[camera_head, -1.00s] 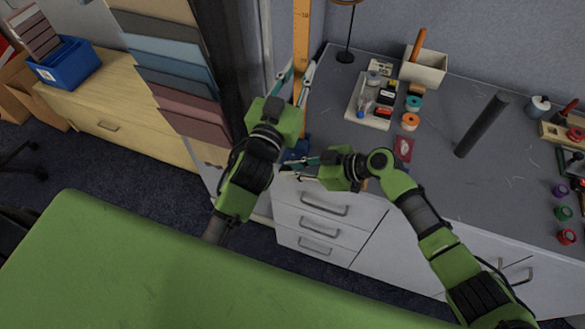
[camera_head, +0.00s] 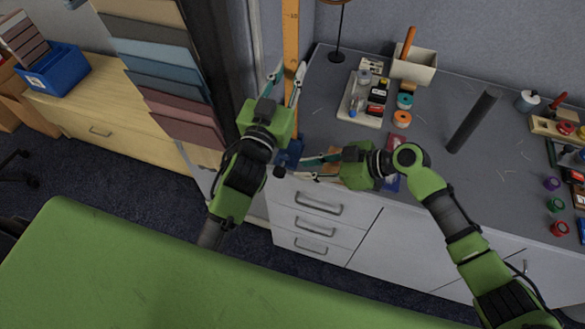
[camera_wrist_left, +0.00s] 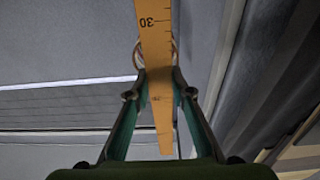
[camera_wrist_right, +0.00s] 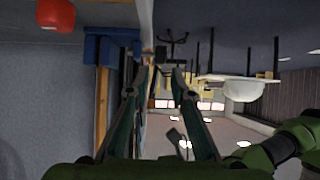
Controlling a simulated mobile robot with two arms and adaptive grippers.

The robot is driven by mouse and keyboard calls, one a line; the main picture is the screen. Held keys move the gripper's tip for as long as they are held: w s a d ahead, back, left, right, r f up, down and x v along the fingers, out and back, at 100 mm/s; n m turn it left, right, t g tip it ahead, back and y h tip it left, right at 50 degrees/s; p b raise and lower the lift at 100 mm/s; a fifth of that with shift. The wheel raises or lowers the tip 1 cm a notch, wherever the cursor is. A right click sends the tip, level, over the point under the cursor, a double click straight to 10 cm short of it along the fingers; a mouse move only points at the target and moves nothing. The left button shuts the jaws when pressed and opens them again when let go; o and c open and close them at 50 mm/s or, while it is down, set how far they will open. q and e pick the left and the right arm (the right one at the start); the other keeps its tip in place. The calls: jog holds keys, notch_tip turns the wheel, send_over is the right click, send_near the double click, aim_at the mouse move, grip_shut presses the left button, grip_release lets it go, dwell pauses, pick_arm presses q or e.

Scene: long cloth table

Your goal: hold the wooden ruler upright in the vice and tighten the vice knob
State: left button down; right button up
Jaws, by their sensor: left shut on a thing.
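The wooden ruler (camera_head: 291,40) stands upright, its lower end at the blue vice (camera_head: 290,150) on the bench's front edge. My left gripper (camera_head: 285,80) is shut on the ruler above the vice; the ruler also runs between its fingers in the left wrist view (camera_wrist_left: 156,40). The dark vice knob (camera_head: 279,172) shows at the vice's front. My right gripper (camera_head: 303,168) is open just right of the vice, its fingers pointing left. In the right wrist view the blue vice (camera_wrist_right: 112,47) lies left of the empty fingers (camera_wrist_right: 161,72).
The grey bench (camera_head: 345,140) holds a tray of small items (camera_head: 360,112), a beige box (camera_head: 412,66), a dark cylinder (camera_head: 472,120) and several spools. A lamp stand (camera_head: 339,35) stands behind. Fabric samples (camera_head: 165,75) hang at left. A green surface (camera_head: 110,265) lies in front.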

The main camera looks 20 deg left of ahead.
jog(key=v, duration=0.5)
pick_arm(q)
jog(key=c, duration=1.7)
grip_release()
jog(key=shift+s, duration=0.1)
jog(key=s+f, duration=0.1)
jog(key=s, duration=1)
jog(key=shift+s+a+f, duration=0.25)
jog(key=shift+s, duration=0.15)
